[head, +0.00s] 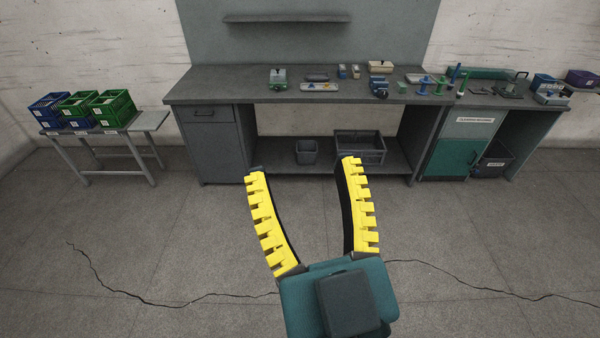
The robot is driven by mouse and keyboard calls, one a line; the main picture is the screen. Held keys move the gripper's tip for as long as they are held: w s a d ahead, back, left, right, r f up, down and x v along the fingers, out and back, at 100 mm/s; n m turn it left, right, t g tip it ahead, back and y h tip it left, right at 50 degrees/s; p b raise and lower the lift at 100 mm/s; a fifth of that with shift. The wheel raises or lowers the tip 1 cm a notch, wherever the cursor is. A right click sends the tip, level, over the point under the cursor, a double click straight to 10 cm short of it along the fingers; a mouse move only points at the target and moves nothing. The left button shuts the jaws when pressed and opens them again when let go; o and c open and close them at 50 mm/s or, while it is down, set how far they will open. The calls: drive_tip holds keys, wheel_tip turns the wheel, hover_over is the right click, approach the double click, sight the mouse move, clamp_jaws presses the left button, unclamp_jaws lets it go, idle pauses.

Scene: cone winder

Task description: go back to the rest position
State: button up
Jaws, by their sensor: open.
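My gripper (303,167) is in the lower middle of the head view. The gripper is in front of the grey workbench (215,87) and appears apart from everything in the room.
Green and blue crates (112,106) sit on a side table (152,121) at left. A teal-doored cabinet (450,158) stands at right. The cracked floor (160,230) is clear.

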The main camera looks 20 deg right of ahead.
wheel_tip(320, 180, up, 26)
drive_tip(key=p, duration=2.5)
drive_tip(key=shift+p, duration=0.4)
drive_tip(key=shift+f, duration=0.1)
